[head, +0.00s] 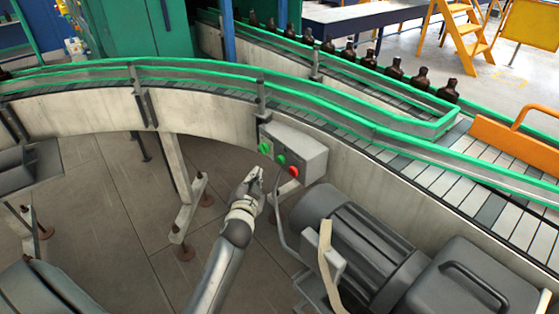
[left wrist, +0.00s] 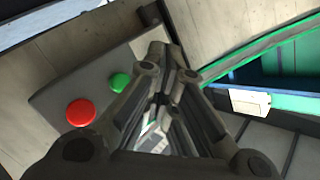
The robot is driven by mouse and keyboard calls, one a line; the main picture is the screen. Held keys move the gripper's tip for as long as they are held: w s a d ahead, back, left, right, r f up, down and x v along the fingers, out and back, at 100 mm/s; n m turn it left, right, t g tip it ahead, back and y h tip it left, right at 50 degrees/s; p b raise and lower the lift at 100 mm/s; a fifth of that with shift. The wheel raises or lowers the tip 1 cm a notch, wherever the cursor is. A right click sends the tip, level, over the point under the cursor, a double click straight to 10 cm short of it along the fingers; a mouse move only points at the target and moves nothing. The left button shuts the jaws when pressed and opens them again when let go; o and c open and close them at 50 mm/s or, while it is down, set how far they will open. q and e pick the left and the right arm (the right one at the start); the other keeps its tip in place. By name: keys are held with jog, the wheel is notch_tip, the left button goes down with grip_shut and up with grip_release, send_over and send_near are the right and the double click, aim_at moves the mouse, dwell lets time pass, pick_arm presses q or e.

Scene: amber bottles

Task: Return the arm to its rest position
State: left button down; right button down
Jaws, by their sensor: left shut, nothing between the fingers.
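My left gripper (head: 256,174) is shut and empty in the head view, just in front of a grey control box (head: 305,150) fixed to the conveyor's side. The box carries a red button (head: 294,172) and green buttons (head: 281,160). In the left wrist view the closed fingers (left wrist: 165,60) point away from the camera, beside the box's green button (left wrist: 120,82) and red button (left wrist: 80,111). The fingertips look close to the box; I cannot tell whether they touch it. My right gripper is not in view.
A curved conveyor with green rails (head: 200,72) runs across the scene. Several amber bottles (head: 395,68) stand in a row on the far lane. A grey motor (head: 350,245) stands at the lower right. A conveyor support leg (head: 180,185) stands left of my arm.

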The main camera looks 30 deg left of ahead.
pick_arm(q)
jog(key=s+d+f+g+h, duration=0.25)
jog(key=s+f, duration=0.25)
jog(key=f, duration=0.6)
jog(key=s+d+f+g+h, duration=0.15)
jog(key=s+d+f, duration=0.25)
jog(key=f, duration=0.6)
jog(key=s+d+f+g+h, duration=0.15)
jog(key=s+d+f, duration=0.3)
jog(key=f, duration=0.65)
jog(key=s+d+f+g, duration=0.1)
jog(key=s+f, duration=0.5)
jog(key=s, duration=0.6)
jog(key=s+d+f+g, duration=0.1)
jog(key=s+f+g, duration=0.3)
jog(key=s, duration=0.8)
jog(key=s+d+f+g, duration=0.1)
jog(key=s+f+g, duration=0.2)
jog(key=s+f, duration=0.4)
jog(key=s+h, duration=0.1)
jog(key=s, duration=0.5)
jog(key=shift+d+f, duration=0.35)
jog(key=shift+f, duration=0.05)
jog(key=shift+g, duration=0.25)
